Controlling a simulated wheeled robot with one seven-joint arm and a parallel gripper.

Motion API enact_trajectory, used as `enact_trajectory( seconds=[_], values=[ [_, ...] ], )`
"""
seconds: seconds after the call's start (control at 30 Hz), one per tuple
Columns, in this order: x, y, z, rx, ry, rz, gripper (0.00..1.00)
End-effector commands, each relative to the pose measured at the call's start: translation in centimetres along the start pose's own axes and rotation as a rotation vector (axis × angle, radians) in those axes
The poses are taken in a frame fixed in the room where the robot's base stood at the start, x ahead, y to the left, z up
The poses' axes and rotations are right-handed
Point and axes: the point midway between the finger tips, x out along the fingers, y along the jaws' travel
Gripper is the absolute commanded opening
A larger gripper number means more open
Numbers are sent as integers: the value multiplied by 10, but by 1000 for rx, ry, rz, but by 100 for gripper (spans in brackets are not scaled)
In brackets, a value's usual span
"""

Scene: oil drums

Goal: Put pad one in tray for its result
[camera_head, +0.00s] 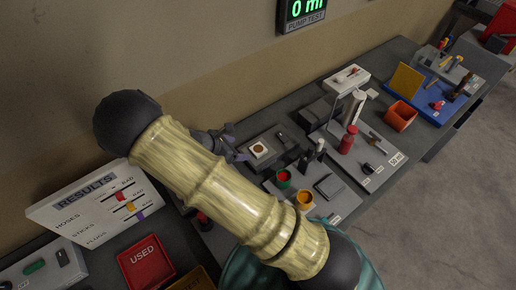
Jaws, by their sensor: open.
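A small white square with a brown round spot (259,149), possibly pad one, lies on a dark holder on the bench. I cannot read any label that names it. My gripper (228,142) shows partly behind my arm, just left of the white square; its jaws are open and I see nothing in them. A red tray marked USED (147,262) lies at the lower left. A yellowish tray (194,281) beside it is mostly cut off, with its label only partly readable. A white RESULTS board (92,204) with coloured sliders stands behind the trays.
My arm crosses the middle and hides part of the bench (405,58). A pump-test display (304,12) hangs on the wall.

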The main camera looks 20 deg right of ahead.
Motion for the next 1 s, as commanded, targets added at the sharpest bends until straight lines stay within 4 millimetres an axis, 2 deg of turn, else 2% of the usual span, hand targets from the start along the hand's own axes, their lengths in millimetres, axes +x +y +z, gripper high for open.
enact_trajectory(
  seconds=[0.2,0.4,0.83,1.0],
  values=[
    [32,-1,2,-2,-3,-3,73],
    [53,0,1,-2,-1,-1,73],
    [58,0,1,-1,-1,-1,73],
    [70,1,2,-2,-2,-3,73]
  ],
)
